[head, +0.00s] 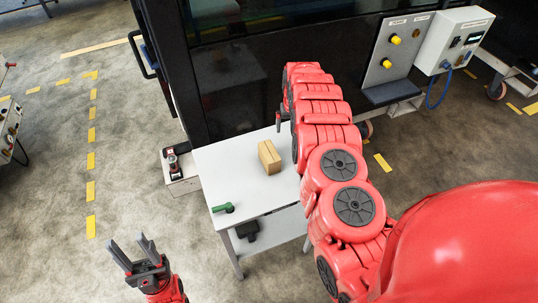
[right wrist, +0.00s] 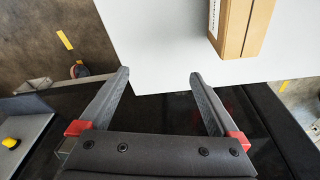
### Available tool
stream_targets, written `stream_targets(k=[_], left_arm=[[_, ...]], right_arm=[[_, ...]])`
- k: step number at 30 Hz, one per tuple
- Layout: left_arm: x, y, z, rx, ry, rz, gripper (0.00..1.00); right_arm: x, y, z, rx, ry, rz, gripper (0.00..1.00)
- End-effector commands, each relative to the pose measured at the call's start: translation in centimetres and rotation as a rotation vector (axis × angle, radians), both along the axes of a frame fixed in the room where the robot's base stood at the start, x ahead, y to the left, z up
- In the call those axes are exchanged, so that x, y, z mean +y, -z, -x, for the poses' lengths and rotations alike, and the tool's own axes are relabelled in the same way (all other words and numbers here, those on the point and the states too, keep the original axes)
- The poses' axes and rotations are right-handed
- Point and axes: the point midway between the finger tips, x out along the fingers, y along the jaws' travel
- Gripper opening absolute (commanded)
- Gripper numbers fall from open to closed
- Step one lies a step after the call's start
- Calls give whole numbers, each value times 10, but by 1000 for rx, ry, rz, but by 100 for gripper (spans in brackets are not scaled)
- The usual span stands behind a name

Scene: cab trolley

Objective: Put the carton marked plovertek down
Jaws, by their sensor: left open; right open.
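A small brown carton (head: 269,157) stands on the white top of a trolley table (head: 222,163). In the right wrist view the carton (right wrist: 240,28) is at the top right, with part of a white label showing; I cannot read its marking. My right gripper (right wrist: 159,76) is open and empty, its fingertips at the edge of the white top, apart from the carton. In the head view my right arm mostly hides that gripper. My left gripper (head: 129,243) is open and empty, in front and left of the table.
A green-handled item (head: 223,208) lies on the table's front left corner. A dark object (head: 247,231) is on the lower shelf. A dark glazed cabinet (head: 235,90) stands close behind the table. A control box (head: 456,42) is at the right.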

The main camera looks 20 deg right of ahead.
Motion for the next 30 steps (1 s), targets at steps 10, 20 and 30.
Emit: stream_targets(k=[10,20,30], left_arm=[[0,18,0,0,0,0,50],[0,33,0,0,0,0,50],[0,48,0,0,0,0,50]], right_arm=[[-209,34,12,-361,345,230,98],[-262,-3,69,-682,316,436,98],[-99,-17,116,-932,-15,370,98]])
